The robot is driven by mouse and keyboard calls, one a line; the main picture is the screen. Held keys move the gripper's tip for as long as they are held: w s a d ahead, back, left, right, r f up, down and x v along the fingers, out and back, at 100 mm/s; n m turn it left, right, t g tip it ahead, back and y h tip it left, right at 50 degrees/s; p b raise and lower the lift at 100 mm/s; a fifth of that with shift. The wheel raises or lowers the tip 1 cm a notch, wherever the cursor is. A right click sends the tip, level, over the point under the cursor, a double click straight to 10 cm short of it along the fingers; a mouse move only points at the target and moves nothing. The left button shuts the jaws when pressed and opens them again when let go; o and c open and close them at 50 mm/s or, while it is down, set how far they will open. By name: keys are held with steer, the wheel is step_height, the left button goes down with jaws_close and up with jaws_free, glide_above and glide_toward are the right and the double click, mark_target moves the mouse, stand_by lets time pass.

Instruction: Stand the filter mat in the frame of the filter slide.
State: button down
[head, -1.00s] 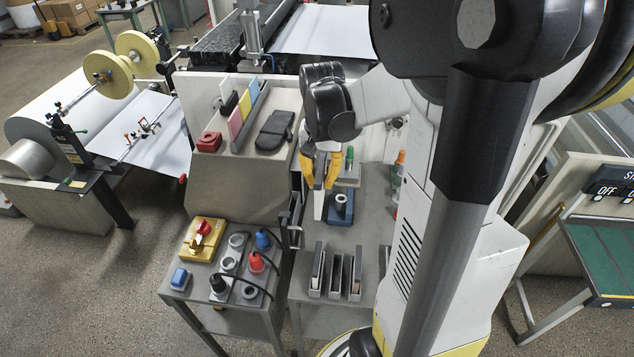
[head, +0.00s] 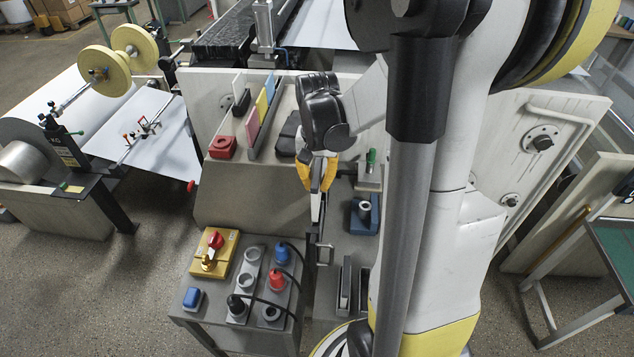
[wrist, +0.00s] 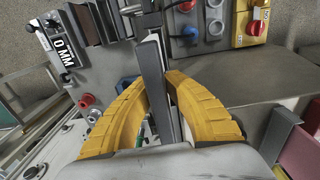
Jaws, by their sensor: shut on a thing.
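My gripper (head: 318,188) is shut on a thin upright plate, which I take to be the filter mat (head: 316,212). In the head view it hangs below the fingers, nearly edge-on. In the wrist view the yellow fingers (wrist: 157,88) press it from both sides, and it shows as a long grey strip (wrist: 152,62). A small metal handle (head: 325,256) at the gap between the cart and the grey bench probably belongs to the filter slide. The plate's lower end is above and close to it. I cannot make out the slide's frame or any contact.
A blue block with a ring (head: 364,214) and a slotted rack (head: 345,285) stand on the bench. The cart at left holds a yellow switch box (head: 214,252) and red (head: 277,280) and blue plugs with cables. A raised console (head: 250,190) stands behind.

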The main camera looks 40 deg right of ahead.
steer(key=shift+w+f+b, duration=0.2)
steer(key=shift+f+b, duration=0.1)
steer(key=shift+f, duration=0.05)
step_height(320, 180, down, 5)
steer(key=b, duration=0.4)
steer(key=shift+f+b, duration=0.15)
steer(key=shift+b, duration=0.15)
steer(key=shift+f+b, duration=3.35)
steer(key=shift+f, duration=0.3)
stand_by(0.4)
steer(key=c, duration=1.9)
jaws_free()
steer(key=o, duration=0.4)
steer(key=shift+o, duration=0.2)
step_height(320, 180, up, 12)
steer(key=shift+r, duration=0.1)
